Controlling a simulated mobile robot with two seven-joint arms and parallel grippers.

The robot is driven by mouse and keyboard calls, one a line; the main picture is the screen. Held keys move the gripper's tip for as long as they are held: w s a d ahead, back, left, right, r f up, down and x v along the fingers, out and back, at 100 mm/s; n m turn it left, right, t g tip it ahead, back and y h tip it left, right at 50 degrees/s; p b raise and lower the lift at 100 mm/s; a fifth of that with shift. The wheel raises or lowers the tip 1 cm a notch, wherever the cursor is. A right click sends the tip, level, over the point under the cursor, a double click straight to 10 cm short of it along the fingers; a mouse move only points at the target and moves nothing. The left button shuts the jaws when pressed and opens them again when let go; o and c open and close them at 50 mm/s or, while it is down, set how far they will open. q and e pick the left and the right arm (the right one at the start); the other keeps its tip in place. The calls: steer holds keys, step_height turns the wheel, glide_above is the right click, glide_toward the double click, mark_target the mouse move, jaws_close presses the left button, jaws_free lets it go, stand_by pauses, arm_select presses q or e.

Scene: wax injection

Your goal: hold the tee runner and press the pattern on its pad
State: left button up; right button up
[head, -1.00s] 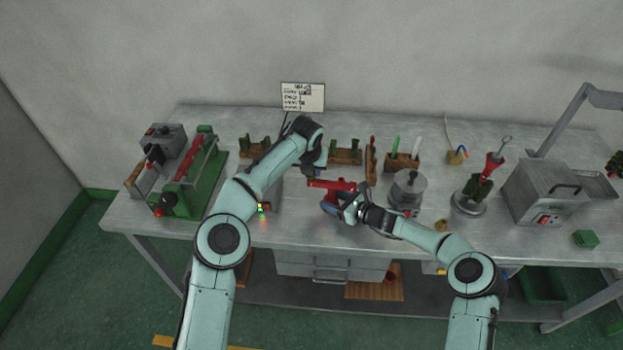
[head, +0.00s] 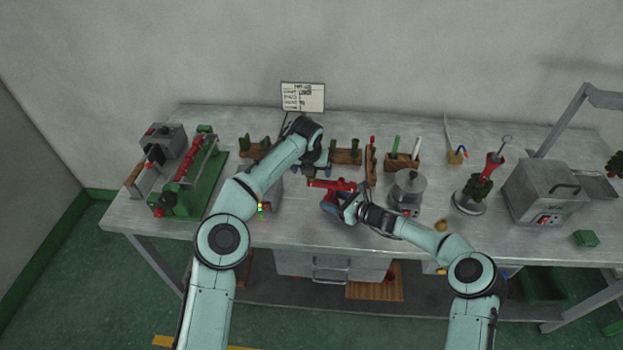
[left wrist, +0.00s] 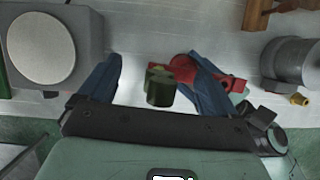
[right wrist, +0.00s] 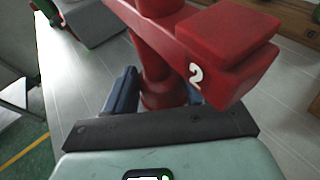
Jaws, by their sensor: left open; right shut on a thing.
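The red tee runner (head: 333,185) is held above the front middle of the bench. My right gripper (head: 343,205) is shut on its stem; the stem also shows between the fingers in the right wrist view (right wrist: 160,85), with a block marked 2 at the right. A dark green pattern (left wrist: 160,87) shows in the left wrist view at the left end of the runner, between my open left fingers (left wrist: 155,85) and apart from both. I cannot tell how firmly it sits on the pad. In the head view my left gripper (head: 322,168) is just behind the runner, mostly hidden by its wrist.
A grey box with a round plate (left wrist: 40,47) stands left of the left gripper. A grey lidded pot (head: 408,188) is close right of the right gripper. Wooden racks (head: 347,156) with green pieces stand behind. A green clamp machine (head: 190,180) is at far left.

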steer(key=shift+f, duration=0.15)
arm_select(q)
steer(key=shift+r, duration=3.5)
arm_select(e)
steer(key=o, duration=0.9)
